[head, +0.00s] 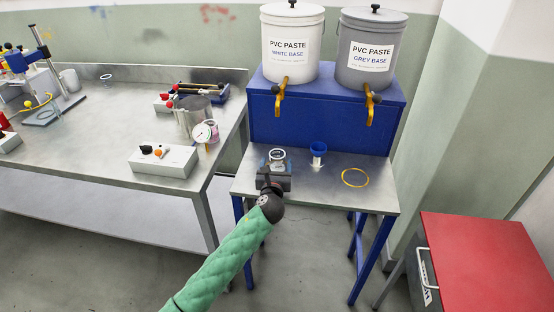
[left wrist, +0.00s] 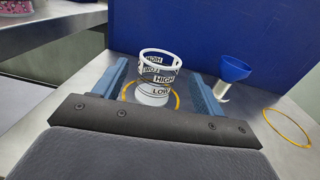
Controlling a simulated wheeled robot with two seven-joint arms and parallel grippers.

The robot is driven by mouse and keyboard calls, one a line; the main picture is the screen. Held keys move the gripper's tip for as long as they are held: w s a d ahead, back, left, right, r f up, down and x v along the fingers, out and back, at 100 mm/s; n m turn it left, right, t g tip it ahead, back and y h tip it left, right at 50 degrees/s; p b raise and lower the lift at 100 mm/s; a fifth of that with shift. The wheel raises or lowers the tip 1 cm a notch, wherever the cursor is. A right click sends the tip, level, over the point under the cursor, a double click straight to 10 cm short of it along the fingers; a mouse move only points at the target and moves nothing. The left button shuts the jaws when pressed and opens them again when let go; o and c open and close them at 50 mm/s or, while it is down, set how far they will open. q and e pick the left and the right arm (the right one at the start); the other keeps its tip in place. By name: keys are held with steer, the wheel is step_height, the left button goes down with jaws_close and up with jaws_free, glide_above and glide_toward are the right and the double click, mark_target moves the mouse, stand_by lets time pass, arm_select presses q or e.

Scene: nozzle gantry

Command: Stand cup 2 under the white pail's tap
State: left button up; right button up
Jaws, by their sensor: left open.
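A clear cup with black LOW and HIGH bands (left wrist: 155,78) stands upright inside a yellow ring on the steel table; its number cannot be read. It also shows in the head view (head: 277,154), in front of the blue stand on the white pail's side. My left gripper (head: 274,168) is open, with one finger on each side of the cup and gaps visible in the left wrist view. The white pail (head: 292,45) stands on the blue stand, its yellow tap (head: 281,92) hanging over the front. My right gripper is not in view.
The grey pail (head: 370,50) with its own tap (head: 371,107) stands on the right. A blue funnel-topped piece (head: 318,149) is right of the cup, and an empty yellow ring (head: 355,178) lies farther right. A bench (head: 90,172) with tools is left.

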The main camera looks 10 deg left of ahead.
arm_select(q)
steer(key=s, duration=0.6)
steer(key=shift+d+f+b, duration=0.1)
steer(key=shift+d+b, duration=0.15)
steer(key=shift+b, duration=0.05)
steer(key=shift+s, duration=0.65)
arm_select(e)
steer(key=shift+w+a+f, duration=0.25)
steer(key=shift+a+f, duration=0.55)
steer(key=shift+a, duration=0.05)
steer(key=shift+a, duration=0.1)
